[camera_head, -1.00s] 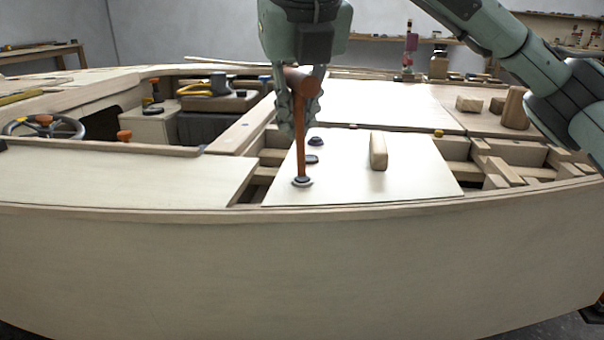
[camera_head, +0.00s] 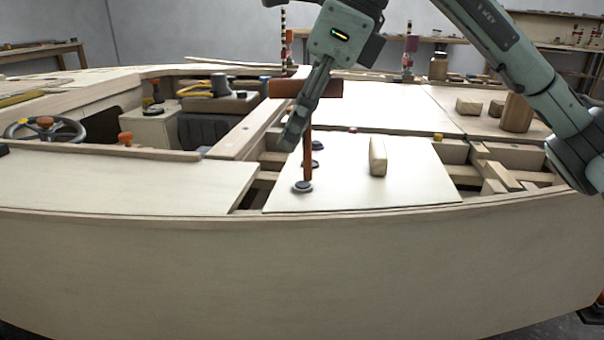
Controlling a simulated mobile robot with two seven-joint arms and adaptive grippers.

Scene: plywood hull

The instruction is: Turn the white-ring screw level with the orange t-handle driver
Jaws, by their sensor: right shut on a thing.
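The orange t-handle driver (camera_head: 307,151) stands upright, its crossbar level at the top and its tip down on the white-ring screw (camera_head: 302,187). The screw sits near the front left corner of a pale panel (camera_head: 400,187); its head is partly hidden by the driver tip. My right gripper (camera_head: 300,127) is at the driver, shut on its handle, with the fingers pointing down along the shaft. Two more dark screws lie behind the driver, one (camera_head: 318,164) partly hidden by the shaft. My left gripper is not in view.
A wooden block (camera_head: 377,156) stands on the panel. Open framed gaps (camera_head: 508,175) lie right of it. A steering wheel (camera_head: 44,129) and an orange knob (camera_head: 125,138) are at the left. The front left deck (camera_head: 120,180) is clear.

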